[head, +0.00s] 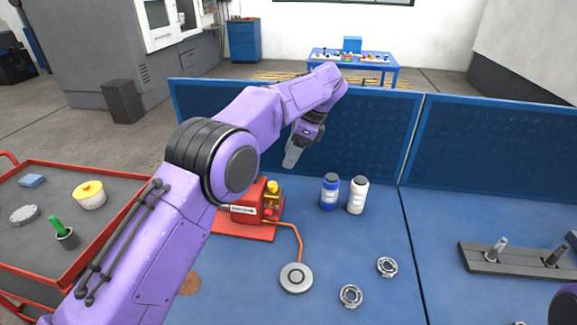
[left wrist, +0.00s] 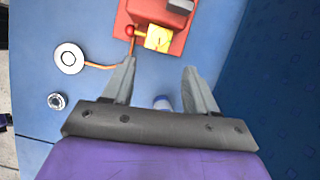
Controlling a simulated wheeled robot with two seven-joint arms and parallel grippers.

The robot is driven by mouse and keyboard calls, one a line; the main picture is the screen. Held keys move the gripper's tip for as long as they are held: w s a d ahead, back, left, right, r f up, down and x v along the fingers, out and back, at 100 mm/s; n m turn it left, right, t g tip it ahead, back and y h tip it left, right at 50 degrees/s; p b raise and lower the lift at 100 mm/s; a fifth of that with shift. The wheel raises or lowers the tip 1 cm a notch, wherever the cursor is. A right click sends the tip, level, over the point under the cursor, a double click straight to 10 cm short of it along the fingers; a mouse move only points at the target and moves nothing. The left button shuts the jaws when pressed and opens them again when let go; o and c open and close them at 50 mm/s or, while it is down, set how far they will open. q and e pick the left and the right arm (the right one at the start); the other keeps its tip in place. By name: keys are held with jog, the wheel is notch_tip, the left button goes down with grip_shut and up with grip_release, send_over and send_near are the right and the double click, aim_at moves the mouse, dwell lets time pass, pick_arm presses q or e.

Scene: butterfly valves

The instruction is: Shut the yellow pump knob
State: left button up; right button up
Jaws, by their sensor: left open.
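The red pump (head: 246,207) stands on a red base plate on the blue bench, partly hidden behind my left arm in the head view. Its yellow knob (head: 272,187) is on the right side of the pump. In the left wrist view the yellow knob (left wrist: 158,40) lies just beyond the fingertips, roughly centred between them, on the red pump body (left wrist: 145,12). My left gripper (head: 292,158) points down, above and behind the pump in the head view. Its two fingers (left wrist: 160,68) are apart with nothing between them. It appears clear of the knob.
An orange hose runs from the pump to a round grey disc (head: 296,278). A blue bottle (head: 329,193) and a white bottle (head: 357,196) stand right of the pump. Two metal rings (head: 387,267) lie in front. A blue perforated panel (head: 370,135) borders the bench behind.

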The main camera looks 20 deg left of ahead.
aim_at(274, 184)
pick_arm(q)
jog(key=p+x, duration=0.1)
jog(key=x, duration=0.9)
jog(key=shift+a+f+p, duration=0.1)
jog(key=shift+p, duration=0.25)
jog(key=shift+s, duration=0.15)
